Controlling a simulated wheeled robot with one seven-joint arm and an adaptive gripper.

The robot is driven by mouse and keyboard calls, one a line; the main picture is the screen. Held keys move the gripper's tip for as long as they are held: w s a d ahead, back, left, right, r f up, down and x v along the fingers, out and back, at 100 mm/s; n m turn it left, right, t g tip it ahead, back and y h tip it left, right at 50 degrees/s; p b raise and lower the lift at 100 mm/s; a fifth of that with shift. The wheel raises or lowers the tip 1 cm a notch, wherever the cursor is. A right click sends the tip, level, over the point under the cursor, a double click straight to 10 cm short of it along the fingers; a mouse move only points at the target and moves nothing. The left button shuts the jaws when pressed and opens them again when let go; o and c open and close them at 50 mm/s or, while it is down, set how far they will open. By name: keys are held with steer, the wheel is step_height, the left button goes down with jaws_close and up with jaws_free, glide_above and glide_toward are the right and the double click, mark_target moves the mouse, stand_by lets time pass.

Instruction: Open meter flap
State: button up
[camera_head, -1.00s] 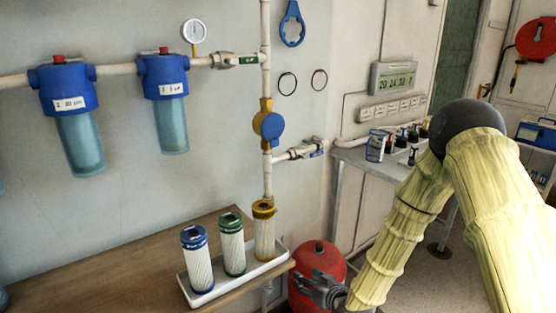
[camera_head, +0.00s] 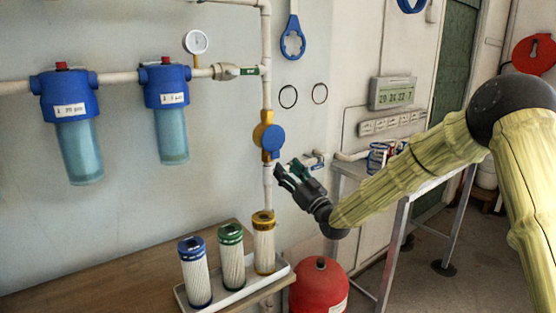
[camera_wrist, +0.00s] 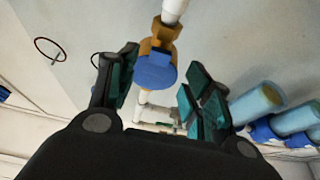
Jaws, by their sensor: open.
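The meter is a brass body (camera_head: 262,118) on the vertical white pipe, with a round blue flap (camera_head: 273,140) over its face. The flap looks closed. In the wrist view the blue flap (camera_wrist: 156,72) and brass body (camera_wrist: 160,38) appear ahead, between my fingers and beyond them. My gripper (camera_head: 280,172) is open and empty, just below and to the right of the flap, apart from it. In the wrist view my gripper's teal-padded fingers (camera_wrist: 163,85) are spread to either side of the flap.
Two blue filter housings (camera_head: 64,95) hang on the wall at left. Below, a white tray (camera_head: 232,297) holds three filter cartridges on the wooden bench. A red tank (camera_head: 318,287) stands below my gripper. A side pipe with a valve (camera_head: 314,158) lies close behind my gripper.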

mark_target(276, 156)
steer(key=shift+x, duration=2.85)
steer(key=shift+c, duration=0.4)
steer(key=shift+p, duration=0.3)
jaws_close()
